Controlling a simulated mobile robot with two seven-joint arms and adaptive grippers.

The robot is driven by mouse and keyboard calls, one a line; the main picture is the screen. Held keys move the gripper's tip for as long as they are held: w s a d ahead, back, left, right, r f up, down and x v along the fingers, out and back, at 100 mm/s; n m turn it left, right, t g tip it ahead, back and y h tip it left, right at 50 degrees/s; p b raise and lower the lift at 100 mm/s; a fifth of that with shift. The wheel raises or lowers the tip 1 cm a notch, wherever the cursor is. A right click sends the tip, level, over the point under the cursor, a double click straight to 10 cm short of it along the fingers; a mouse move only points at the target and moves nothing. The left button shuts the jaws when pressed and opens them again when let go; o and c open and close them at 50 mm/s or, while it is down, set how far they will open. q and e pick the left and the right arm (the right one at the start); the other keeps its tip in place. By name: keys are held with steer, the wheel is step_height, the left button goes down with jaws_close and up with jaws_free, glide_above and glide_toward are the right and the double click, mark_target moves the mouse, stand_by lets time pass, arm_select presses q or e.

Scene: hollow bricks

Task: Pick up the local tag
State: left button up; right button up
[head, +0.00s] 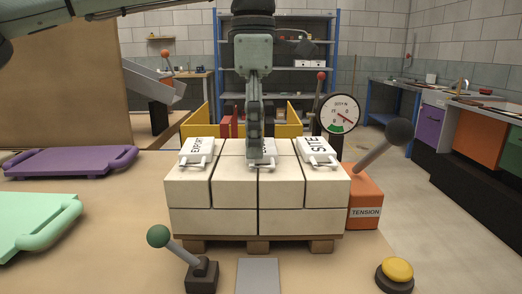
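Three white tags with small front handles lie on top of a stack of cream bricks (240,222). The left tag (197,147) reads EXPORT and the right tag (316,149) reads SITE. The middle tag (270,161) is mostly hidden behind my gripper, so I cannot read its word. My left gripper (255,155) points straight down over the middle tag, its fingers seen edge-on. I cannot tell whether they touch or grip the tag. My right gripper is out of view.
The bricks stand on a wooden pallet (258,246). A green-knobbed lever (181,250) and a yellow button (397,270) are in front. An orange TENSION box (365,205) with a black-knobbed lever and a dial gauge (340,115) stand right. Purple (70,161) and green (35,225) trays lie left.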

arm_select(q)
steer(key=c, duration=0.9)
steer(key=shift+o, duration=0.2)
